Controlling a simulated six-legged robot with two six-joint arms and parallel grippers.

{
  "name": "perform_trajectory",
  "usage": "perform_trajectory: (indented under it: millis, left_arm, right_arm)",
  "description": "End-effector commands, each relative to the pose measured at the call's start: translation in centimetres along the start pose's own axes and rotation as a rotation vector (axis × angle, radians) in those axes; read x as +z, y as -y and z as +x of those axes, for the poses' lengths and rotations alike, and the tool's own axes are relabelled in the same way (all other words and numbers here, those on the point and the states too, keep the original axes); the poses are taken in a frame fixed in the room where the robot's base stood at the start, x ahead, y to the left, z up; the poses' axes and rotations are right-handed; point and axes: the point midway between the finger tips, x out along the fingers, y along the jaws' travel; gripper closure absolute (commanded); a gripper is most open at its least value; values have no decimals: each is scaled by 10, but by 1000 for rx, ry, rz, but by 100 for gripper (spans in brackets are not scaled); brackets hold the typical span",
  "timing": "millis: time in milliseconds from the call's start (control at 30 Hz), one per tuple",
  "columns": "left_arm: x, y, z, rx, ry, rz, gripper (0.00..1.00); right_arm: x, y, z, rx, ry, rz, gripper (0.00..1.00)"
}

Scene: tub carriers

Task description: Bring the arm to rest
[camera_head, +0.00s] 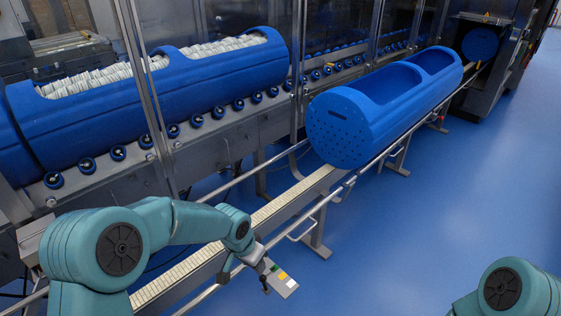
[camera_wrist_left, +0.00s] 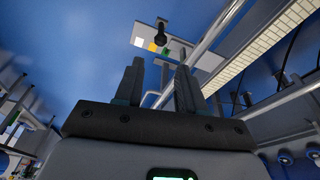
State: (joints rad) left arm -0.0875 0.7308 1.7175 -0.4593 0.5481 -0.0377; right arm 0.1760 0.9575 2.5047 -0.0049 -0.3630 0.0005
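My left arm comes in from the left in the head view, bent over the conveyor's near end. Its dark gripper (camera_head: 246,282) is beside a small light panel (camera_head: 288,290) with coloured patches. In the left wrist view, the two fingers of my left gripper (camera_wrist_left: 160,70) stand apart with nothing between them. The panel (camera_wrist_left: 140,29) lies beyond the fingertips there, with a dark knob-like part on it. I cannot tell the exact gap between gripper and panel. Part of my right arm shows at the lower right of the head view; its gripper is out of frame.
A blue perforated tub carrier (camera_head: 336,130) rests on a narrow conveyor (camera_head: 262,216) with side rails. Another blue tub (camera_head: 100,120), filled with white pieces, lies on rollers at left behind clear panels and metal posts. The blue floor (camera_head: 430,220) at right is clear.

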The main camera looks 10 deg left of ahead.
Motion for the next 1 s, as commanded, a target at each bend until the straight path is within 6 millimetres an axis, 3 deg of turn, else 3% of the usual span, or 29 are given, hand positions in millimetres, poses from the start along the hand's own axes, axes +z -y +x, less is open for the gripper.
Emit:
perform_trajectory:
  millis: [67,167,300,400,500,600,733,1000]
  left_arm:
    - [4,-2,4,9,3,-7,61]
    - [28,-17,28,64,16,-52,61]
    - [99,-60,77,193,47,-229,61]
    - [157,-90,97,249,75,-396,61]
    - [206,-112,103,261,105,-541,61]
    - [238,-124,102,251,127,-634,61]
    - [252,-129,100,240,135,-677,61]
    - [252,-129,100,240,133,-676,61]
  right_arm:
    - [0,0,0,0,0,0,57]
    - [0,0,0,0,0,0,57]
    - [0,0,0,0,0,0,57]
    - [0,0,0,0,0,0,57]
    - [0,0,0,0,0,0,57]
    - [0,0,0,0,0,0,57]
    - [0,0,0,0,0,0,57]
    - [0,0,0,0,0,0,57]
